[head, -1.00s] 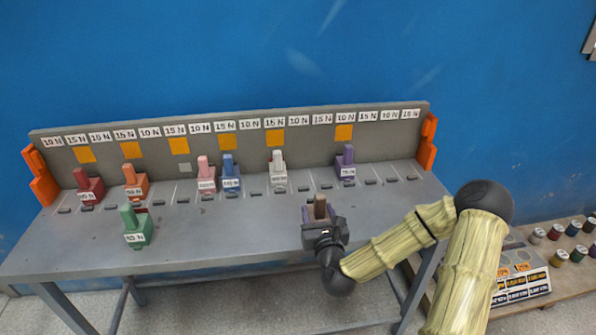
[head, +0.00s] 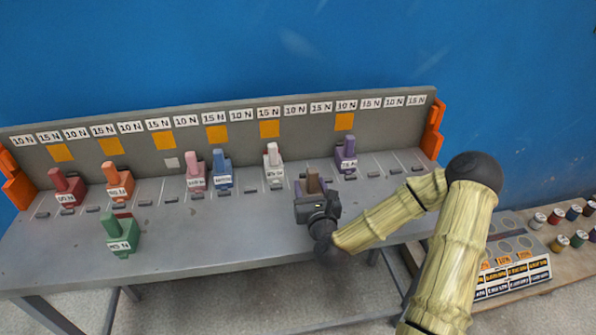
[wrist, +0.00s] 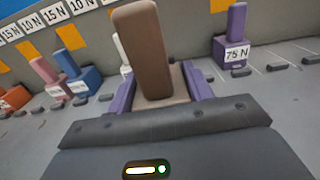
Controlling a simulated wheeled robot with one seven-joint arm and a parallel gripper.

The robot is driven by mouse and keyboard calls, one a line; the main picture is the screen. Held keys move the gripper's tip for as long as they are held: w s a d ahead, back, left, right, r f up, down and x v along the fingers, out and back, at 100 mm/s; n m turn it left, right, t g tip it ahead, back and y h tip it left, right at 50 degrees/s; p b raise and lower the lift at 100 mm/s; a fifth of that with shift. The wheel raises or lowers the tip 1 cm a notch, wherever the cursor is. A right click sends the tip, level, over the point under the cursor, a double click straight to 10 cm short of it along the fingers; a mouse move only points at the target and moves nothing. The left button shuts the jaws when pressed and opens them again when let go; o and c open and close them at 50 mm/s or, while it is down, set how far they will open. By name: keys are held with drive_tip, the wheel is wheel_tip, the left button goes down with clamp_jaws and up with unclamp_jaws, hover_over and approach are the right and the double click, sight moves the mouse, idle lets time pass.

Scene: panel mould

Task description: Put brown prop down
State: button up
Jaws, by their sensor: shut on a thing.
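The brown prop (head: 313,181) is upright between the fingers of my gripper (head: 311,193), over the grey bench (head: 190,245) in the head view. In the wrist view the brown prop (wrist: 143,50) rises between two purple fingers of my gripper (wrist: 163,88), which are shut on its base. The gripper body hides the prop's lower front, so I cannot tell whether it touches the bench. The prop is just in front of the row of slots, between the white prop (head: 273,167) and the purple 75 N prop (head: 346,155).
Pink (head: 195,172) and blue (head: 221,171) props stand to the left, then orange (head: 119,181) and red (head: 67,190) ones. A green prop (head: 119,236) stands nearer the front. The grey back panel (head: 380,125) carries force labels. A low shelf (head: 560,262) with spools is at right.

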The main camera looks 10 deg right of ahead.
drive_tip(key=w+p, duration=0.1)
drive_tip(key=w, duration=1.7)
drive_tip(key=shift+f, duration=1.7)
drive_tip(key=shift+s, duration=0.1)
drive_tip(key=shift+f, duration=0.15)
drive_tip(key=o, duration=1)
drive_tip(key=shift+o, duration=0.3)
